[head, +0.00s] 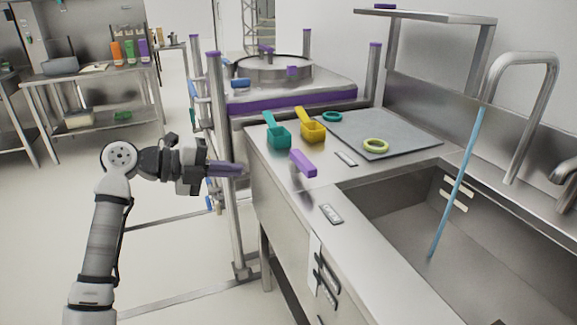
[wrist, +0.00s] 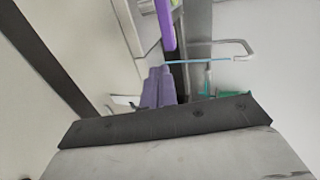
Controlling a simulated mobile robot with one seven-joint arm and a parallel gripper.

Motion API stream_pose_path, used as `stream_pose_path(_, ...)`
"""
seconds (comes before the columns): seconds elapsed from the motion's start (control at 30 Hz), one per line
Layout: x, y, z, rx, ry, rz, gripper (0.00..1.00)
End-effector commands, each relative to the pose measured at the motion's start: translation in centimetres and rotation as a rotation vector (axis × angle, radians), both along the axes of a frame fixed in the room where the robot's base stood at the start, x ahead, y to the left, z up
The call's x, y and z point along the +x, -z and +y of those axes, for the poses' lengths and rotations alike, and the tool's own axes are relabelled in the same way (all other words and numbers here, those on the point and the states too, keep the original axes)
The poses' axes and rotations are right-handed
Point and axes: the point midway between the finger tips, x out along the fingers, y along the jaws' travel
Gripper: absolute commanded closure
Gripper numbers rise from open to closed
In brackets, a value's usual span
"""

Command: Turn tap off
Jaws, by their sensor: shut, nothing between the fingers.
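The tap (head: 545,75) is a tall bent metal spout behind the sink on the right. A blue stream of water (head: 458,185) runs from it into the sink basin (head: 395,240). A second metal fitting (head: 566,172) is cut off by the right edge; I cannot tell if it is the tap's handle. My gripper (head: 238,170) has purple fingers, shut and empty, left of the counter's edge and well apart from the tap. In the wrist view my fingers (wrist: 158,88) point towards the counter, with the tap (wrist: 235,43) and stream (wrist: 195,61) beyond.
On the counter (head: 300,195) lie a teal scoop (head: 279,136), a yellow scoop (head: 313,130), a purple-handled item (head: 302,163) and a grey mat (head: 385,130) with a yellow-green ring (head: 375,145). A purple-trimmed frame (head: 300,100) stands behind my gripper. Open floor lies left.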

Motion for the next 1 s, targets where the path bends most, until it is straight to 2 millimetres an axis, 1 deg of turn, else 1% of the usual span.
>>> stream_pose_path(0.33,0.0,0.0,0.0,-0.002,-0.001,0.000,1.00)
stream_pose_path(0.47,0.3,0.2,-0.7,-0.003,0.001,0.000,1.00)
stream_pose_path(0.57,0.8,0.6,-2.1,-0.002,0.004,0.000,1.00)
stream_pose_path(0.9,3.4,2.7,-8.4,-0.003,0.004,0.001,1.00)
stream_pose_path(1.0,4.1,2.8,-10.0,-0.002,0.003,0.000,1.00)
